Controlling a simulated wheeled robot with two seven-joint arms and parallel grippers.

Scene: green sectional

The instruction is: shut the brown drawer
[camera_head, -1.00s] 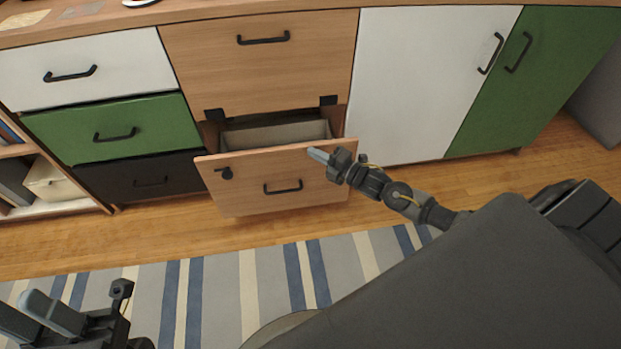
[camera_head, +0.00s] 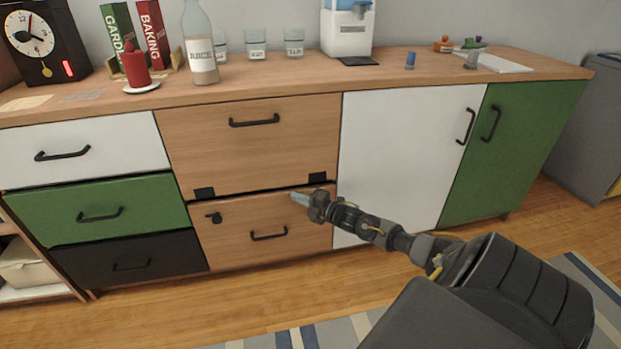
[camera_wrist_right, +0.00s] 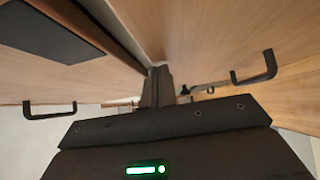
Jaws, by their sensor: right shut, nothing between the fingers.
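The brown drawer (camera_head: 290,222) is the lower wooden front of the cabinet, with a black bar handle (camera_head: 268,234) and a small black latch (camera_head: 214,217) at its upper left. Its front stands close to flush with the fronts beside it. A thin dark gap shows along its top edge, and its inside is hidden. My right gripper (camera_head: 300,198) is shut and empty, its fingertips at the upper right part of the drawer front. The right wrist view shows the shut fingers (camera_wrist_right: 157,86) between wooden panels. I cannot tell whether they touch the drawer. My left gripper is out of the head view.
The larger wooden front (camera_head: 255,145) above has two black plates at its lower edge. White (camera_head: 85,150), green (camera_head: 95,208) and black (camera_head: 130,262) drawers are on the left, shut. The countertop (camera_head: 300,90) holds a bottle (camera_head: 200,50) and a red candle (camera_head: 135,70). The floor in front is clear.

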